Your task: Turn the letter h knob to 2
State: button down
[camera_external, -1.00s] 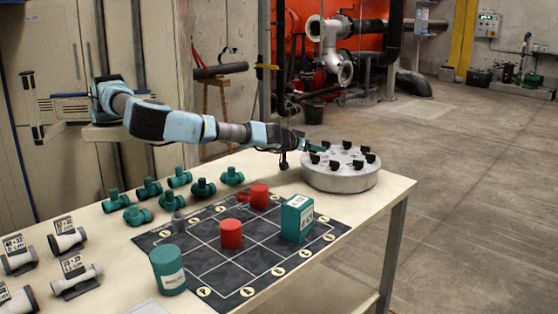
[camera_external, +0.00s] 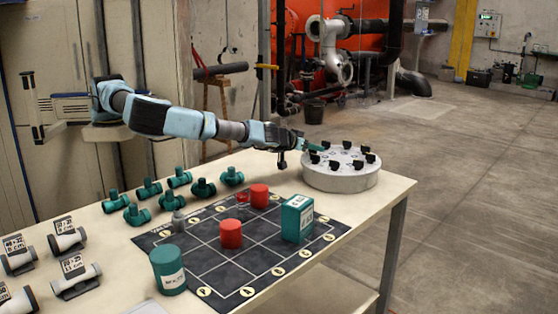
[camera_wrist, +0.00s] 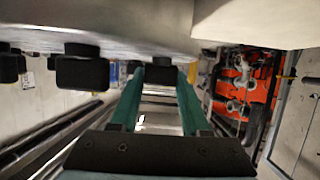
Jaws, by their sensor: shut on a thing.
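A round grey dial plate (camera_external: 340,182) stands at the table's far right end, with several black knobs around its top. The letters are too small to read, so I cannot tell which knob is h. My gripper (camera_external: 321,147) reaches in from the left, level, at the plate's back-left knob (camera_external: 326,146). In the wrist view, my gripper's (camera_wrist: 160,76) two teal fingers are on either side of a black knob (camera_wrist: 160,74) and shut on it. Its pointer and numbers are hidden. Another black knob (camera_wrist: 82,70) is to the left.
A black grid mat (camera_external: 205,262) on the table bears red cylinders (camera_external: 231,234), a green box (camera_external: 297,218) and a green canister (camera_external: 168,270). Several green pipe fittings (camera_external: 137,214) stand to the left. The tabletop just left of the plate is clear.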

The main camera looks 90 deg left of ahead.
jog(key=m+t+h, duration=0.2)
jog(key=m+h, duration=0.2)
jog(key=shift+a+h, duration=0.15)
jog(key=shift+h, duration=0.25)
jog(key=m+t+h+b, duration=0.1)
jog(key=m+h, duration=0.3)
jog(key=m+h+b, duration=0.1)
jog(key=m+h, duration=0.2)
jog(key=h, duration=0.1)
jog(key=shift+r+m, duration=0.1)
jog(key=shift+m, duration=0.3)
jog(key=m+g+h, duration=0.3)
jog(key=m+h, duration=0.2)
jog(key=shift+h, duration=0.4)
jog(key=m+g+h, duration=0.2)
jog(key=m+g, duration=0.1)
jog(key=shift+m+g, duration=0.3)
jog(key=shift+m, duration=0.1)
jog(key=shift+d+m+g+h+b, duration=0.25)
jog(key=shift+m+g+h, duration=0.55)
jog(key=shift+m+g, duration=0.45)
jog(key=shift+g, duration=0.25)
jog(key=shift+c, duration=1.9)
grip_release()
